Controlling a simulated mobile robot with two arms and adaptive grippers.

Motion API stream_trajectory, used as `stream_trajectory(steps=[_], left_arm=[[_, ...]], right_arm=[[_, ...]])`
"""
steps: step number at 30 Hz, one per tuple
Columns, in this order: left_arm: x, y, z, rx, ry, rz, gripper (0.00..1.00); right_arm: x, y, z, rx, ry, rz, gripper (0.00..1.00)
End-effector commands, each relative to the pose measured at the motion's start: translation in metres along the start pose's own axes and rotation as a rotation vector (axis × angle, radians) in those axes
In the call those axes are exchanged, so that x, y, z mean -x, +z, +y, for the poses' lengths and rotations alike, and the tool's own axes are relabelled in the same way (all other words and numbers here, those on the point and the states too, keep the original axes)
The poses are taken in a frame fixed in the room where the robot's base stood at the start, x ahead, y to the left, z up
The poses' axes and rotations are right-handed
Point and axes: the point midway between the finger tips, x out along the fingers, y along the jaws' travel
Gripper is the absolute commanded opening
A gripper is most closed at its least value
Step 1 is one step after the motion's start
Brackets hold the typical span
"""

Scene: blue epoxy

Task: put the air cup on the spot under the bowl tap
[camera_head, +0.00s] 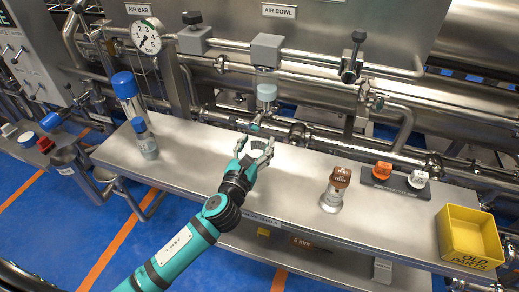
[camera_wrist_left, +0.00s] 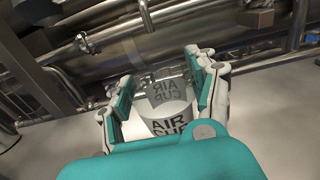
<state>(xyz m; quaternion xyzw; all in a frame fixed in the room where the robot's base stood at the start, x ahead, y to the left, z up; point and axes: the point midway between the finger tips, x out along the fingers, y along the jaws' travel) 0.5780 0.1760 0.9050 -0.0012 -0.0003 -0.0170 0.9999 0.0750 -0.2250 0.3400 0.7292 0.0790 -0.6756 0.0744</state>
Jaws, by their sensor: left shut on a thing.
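The air cup (camera_wrist_left: 165,112), with a white label reading AIR CUP, is between the fingers of my left gripper (camera_wrist_left: 163,82), which is shut on it. In the head view my left gripper (camera_head: 255,151) is low over the middle of the steel shelf, and the cup (camera_head: 257,145) is mostly hidden by its fingers. The bowl unit (camera_head: 266,82) hangs below the AIR BOWL sign, with a small tap (camera_head: 255,126) under it. The tap is just above and behind the gripper. The spot is hidden, and I cannot tell whether the cup touches the shelf. My right gripper is not in view.
On the steel shelf (camera_head: 290,200), blue-capped containers (camera_head: 148,146) stand left and a brown-capped jar (camera_head: 331,200) right. A black block (camera_head: 395,181) with orange and white knobs and a yellow OLD PARTS bin (camera_head: 468,237) are farther right. Pipes run behind.

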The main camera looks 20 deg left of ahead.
Motion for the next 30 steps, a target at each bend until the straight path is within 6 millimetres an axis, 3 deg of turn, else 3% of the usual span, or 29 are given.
stream_trajectory(steps=[3, 7, 15, 25, 26, 30], left_arm=[[-0.015, -0.001, -0.003, 0.001, 0.000, -0.001, 0.34], [-0.019, -0.006, -0.004, 0.000, 0.000, 0.001, 0.34], [-0.018, -0.040, -0.004, 0.001, 0.000, 0.003, 0.34], [-0.018, -0.041, -0.003, -0.002, -0.001, 0.001, 0.34], [-0.018, -0.041, -0.003, -0.002, -0.001, 0.001, 0.60], [-0.018, -0.040, -0.003, -0.001, -0.001, 0.001, 0.78]], right_arm=[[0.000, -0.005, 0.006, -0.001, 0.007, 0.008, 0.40], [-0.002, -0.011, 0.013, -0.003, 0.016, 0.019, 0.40], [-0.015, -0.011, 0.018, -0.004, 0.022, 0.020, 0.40], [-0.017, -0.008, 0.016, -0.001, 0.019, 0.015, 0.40], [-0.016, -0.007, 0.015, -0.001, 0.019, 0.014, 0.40], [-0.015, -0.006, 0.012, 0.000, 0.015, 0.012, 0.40]])
